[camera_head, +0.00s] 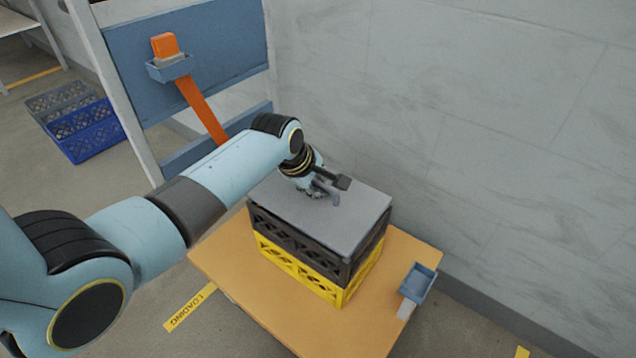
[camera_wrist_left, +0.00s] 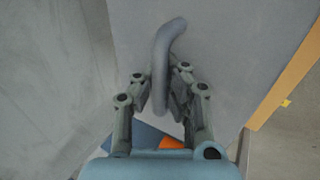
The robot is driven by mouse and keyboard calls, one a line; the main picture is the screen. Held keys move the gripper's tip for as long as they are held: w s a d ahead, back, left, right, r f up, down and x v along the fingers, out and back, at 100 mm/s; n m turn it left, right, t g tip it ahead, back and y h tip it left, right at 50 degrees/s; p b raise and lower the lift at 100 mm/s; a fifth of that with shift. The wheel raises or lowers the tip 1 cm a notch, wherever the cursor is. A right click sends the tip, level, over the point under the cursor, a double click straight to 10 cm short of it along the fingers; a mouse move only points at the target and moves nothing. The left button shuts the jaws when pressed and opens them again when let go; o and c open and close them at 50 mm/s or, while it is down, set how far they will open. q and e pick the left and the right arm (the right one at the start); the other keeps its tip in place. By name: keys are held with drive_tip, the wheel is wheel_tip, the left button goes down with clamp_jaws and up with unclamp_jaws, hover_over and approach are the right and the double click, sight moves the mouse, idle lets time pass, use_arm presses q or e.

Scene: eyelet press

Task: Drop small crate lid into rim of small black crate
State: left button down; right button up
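The small crate lid (camera_head: 300,220) is a flat grey plate with a curved grey handle (camera_wrist_left: 162,60). It lies over the top of the small black crate (camera_head: 300,247), roughly lined up with it. I cannot tell whether it sits down inside the rim or just above it. The black crate is stacked on a yellow crate (camera_head: 310,276). My left gripper (camera_head: 322,191) is above the lid at its handle. In the left wrist view its fingers (camera_wrist_left: 160,92) close in on both sides of the handle bar. My right gripper is not in view.
The crates stand on an orange-tan table (camera_head: 225,267), close to a grey wall (camera_head: 470,120). A small blue tray (camera_head: 418,282) is at the table's right corner. A blue rack panel (camera_head: 220,45) stands behind my left arm. A blue crate (camera_head: 88,133) is on the floor at left.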

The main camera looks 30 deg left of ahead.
use_arm(q)
drive_tip(key=shift+f, duration=0.25)
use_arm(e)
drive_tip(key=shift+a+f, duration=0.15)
use_arm(q)
drive_tip(key=shift+f, duration=0.35)
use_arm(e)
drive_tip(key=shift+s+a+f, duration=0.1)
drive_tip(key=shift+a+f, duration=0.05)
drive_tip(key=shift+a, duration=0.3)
use_arm(q)
drive_tip(key=c, duration=2.1)
unclamp_jaws()
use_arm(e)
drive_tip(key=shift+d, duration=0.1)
use_arm(q)
drive_tip(key=o, duration=0.7)
drive_tip(key=shift+f, duration=0.1)
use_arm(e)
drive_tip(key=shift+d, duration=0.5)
